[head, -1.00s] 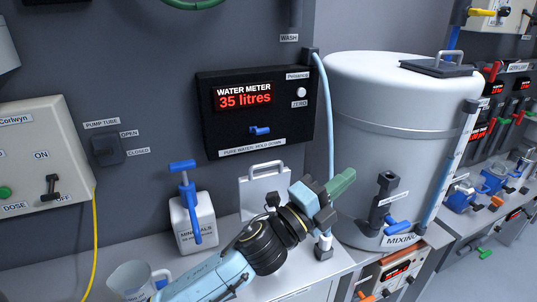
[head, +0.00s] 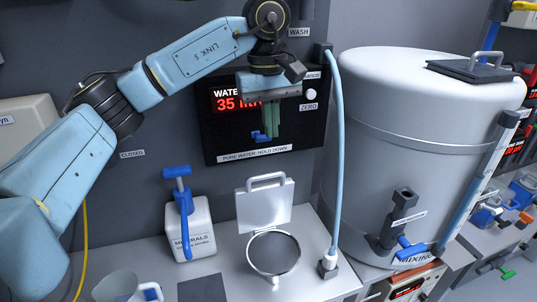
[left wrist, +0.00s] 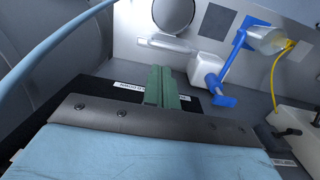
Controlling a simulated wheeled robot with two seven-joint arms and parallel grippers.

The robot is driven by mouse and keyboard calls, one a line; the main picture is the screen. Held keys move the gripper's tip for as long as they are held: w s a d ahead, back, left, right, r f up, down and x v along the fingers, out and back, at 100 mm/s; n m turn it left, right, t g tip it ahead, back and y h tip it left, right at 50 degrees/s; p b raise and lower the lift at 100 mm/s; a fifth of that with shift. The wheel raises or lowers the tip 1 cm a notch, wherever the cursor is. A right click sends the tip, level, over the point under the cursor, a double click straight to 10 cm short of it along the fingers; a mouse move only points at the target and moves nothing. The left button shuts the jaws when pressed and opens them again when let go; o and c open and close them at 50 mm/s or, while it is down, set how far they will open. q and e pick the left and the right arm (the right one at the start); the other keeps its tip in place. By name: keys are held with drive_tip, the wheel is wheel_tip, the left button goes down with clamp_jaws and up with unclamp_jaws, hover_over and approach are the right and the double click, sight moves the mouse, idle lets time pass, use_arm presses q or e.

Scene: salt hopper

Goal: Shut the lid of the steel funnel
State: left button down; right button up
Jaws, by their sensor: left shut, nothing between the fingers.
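The steel funnel (head: 274,277) stands on the bench with its round dark mouth facing up. Its lid (head: 262,210), a flat steel plate with a loop handle on top, stands upright behind the mouth, so the funnel is open. My left gripper (head: 272,138) points down in front of the water meter, above the lid and apart from it. Its green fingers are together with nothing between them. In the left wrist view the fingers (left wrist: 162,86) also show closed, with the funnel mouth (left wrist: 173,12) and lid edge beyond. My right gripper is not in view.
The water meter (head: 212,135) is on the wall behind my left gripper. A white minerals jug with a blue handle (head: 187,205) stands left of the funnel. A hose (head: 340,130) and the large mixing tank (head: 400,100) stand to the right. A clear beaker (head: 118,287) is front left.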

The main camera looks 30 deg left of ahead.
use_arm(q)
wheel_tip(320, 180, down, 9)
drive_tip(key=a, duration=0.1)
drive_tip(key=shift+a+y+p, duration=0.35)
drive_tip(key=shift+y, duration=0.05)
idle(0.4)
